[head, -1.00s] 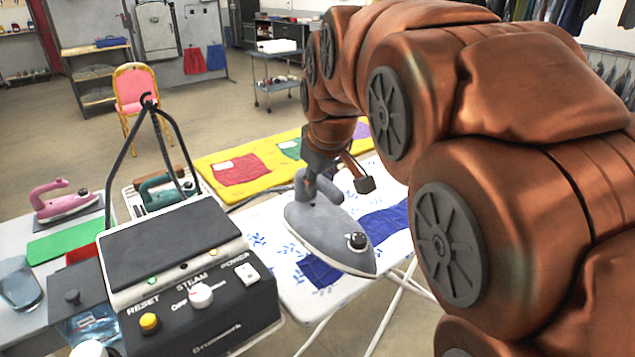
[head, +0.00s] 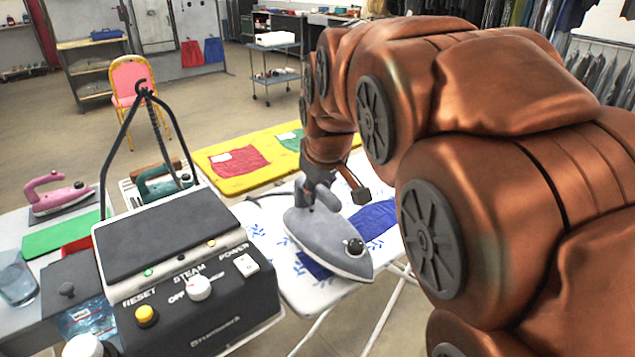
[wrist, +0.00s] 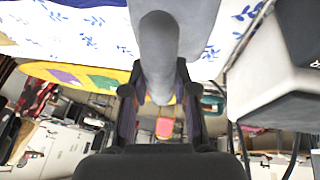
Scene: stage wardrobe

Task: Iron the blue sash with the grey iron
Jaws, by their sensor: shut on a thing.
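The grey iron (head: 322,238) is over the white, blue-patterned ironing board (head: 262,232), its pointed tip toward the lower right. The blue sash (head: 376,217) lies across the board. The iron hides its middle, and parts show to the right of the iron and below it. I cannot tell whether the soleplate touches the sash. My gripper (head: 318,185) is shut on the iron's handle, partly hidden by the handle and my arm. In the wrist view the grey handle (wrist: 158,55) stands between the two dark fingers (wrist: 158,98).
The steam station (head: 190,275) with buttons and a cord stand is close on the left. A pink iron (head: 58,196) and a teal iron (head: 160,184) stand behind it. A yellow padded board (head: 240,180) with a red cloth (head: 238,161) lies beyond the ironing board.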

